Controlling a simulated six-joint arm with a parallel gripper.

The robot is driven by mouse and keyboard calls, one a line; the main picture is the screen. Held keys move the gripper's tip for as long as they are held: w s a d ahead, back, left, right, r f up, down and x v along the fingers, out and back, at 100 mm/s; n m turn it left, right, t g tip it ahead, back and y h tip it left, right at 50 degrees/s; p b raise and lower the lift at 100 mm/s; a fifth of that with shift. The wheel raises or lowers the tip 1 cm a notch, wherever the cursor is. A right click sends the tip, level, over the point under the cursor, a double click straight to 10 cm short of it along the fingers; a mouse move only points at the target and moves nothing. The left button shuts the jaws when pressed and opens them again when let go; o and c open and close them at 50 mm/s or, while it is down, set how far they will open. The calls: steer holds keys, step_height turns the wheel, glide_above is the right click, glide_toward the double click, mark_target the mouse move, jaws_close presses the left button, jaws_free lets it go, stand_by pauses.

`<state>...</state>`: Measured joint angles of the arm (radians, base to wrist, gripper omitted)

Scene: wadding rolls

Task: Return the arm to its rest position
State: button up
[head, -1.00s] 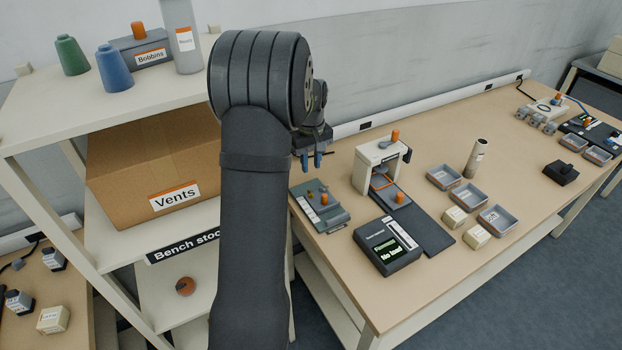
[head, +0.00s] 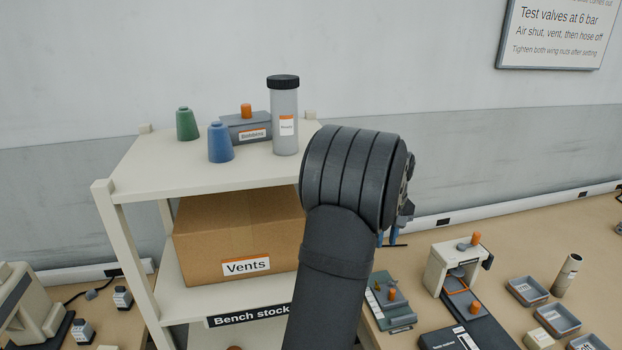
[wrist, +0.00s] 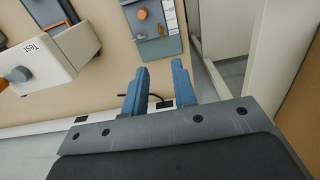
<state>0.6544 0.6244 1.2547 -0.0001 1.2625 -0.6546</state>
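My gripper (wrist: 159,80) shows in the wrist view with its two blue fingers apart and nothing between them. In the head view my gripper (head: 392,239) is mostly hidden behind my arm's rounded dark joint; only the blue fingertips show, pointing down. The fingers hang near the left end of the workbench, above or behind the grey-green plate fixture (head: 388,300), and touch nothing that I can see.
A shelf unit (head: 135,180) stands left of my arm, holding a Vents box (head: 200,240), green and blue cones, a Bobbins bin and a capped cylinder (head: 285,120). On the bench (head: 600,235) are a white press frame (head: 447,262), grey trays (head: 527,290) and a standing roll (head: 567,275).

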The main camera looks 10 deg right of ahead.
step_height(320, 180, down, 16)
steer(key=shift+f, duration=0.15)
stand_by(0.3)
step_height(320, 180, up, 18)
step_height(320, 180, down, 18)
steer(key=m, duration=0.3)
steer(key=shift+a+m, duration=0.1)
steer(key=shift+m, duration=0.2)
steer(key=m, duration=0.3)
steer(key=shift+m, duration=0.4)
step_height(320, 180, up, 14)
steer(key=shift+f, duration=0.25)
stand_by(3.2)
